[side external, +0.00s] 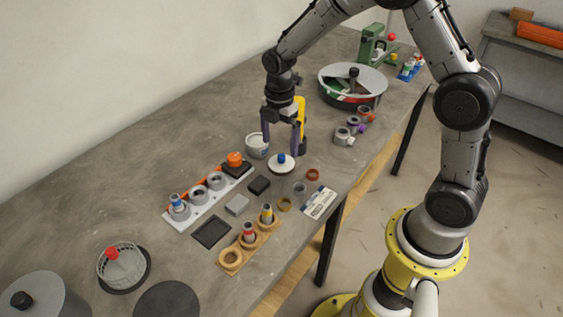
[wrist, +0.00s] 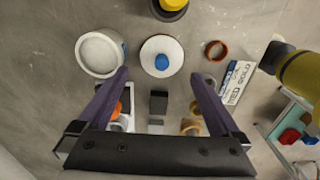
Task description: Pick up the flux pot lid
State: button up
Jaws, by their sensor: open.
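The flux pot lid (side external: 281,165) is a white disc with a blue knob, lying flat on the grey bench. In the wrist view the lid (wrist: 162,56) shows ahead of the fingers, at top middle. The open white pot (side external: 256,146) stands just left of the lid and also shows in the wrist view (wrist: 100,53). My gripper (side external: 281,150) is open and empty, its purple fingers pointing down above the lid area. In the wrist view the fingers (wrist: 162,78) are spread wide, with the lid's blue knob between their tips in the picture. I see no contact with the lid.
A yellow-and-black object (side external: 300,117) stands close behind the lid. An orange-brown ring (side external: 313,174) and a printed card (side external: 319,203) lie to the right. A white rack with grey cups (side external: 197,203) and a wooden holder (side external: 266,225) are nearer the camera.

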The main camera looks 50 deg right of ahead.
aim_at(281, 155)
jog(key=shift+s+d+f, duration=0.1)
jog(key=shift+d+f, duration=0.05)
jog(key=shift+f, duration=2.65)
jog(key=c, duration=1.1)
jog(key=shift+r, duration=0.1)
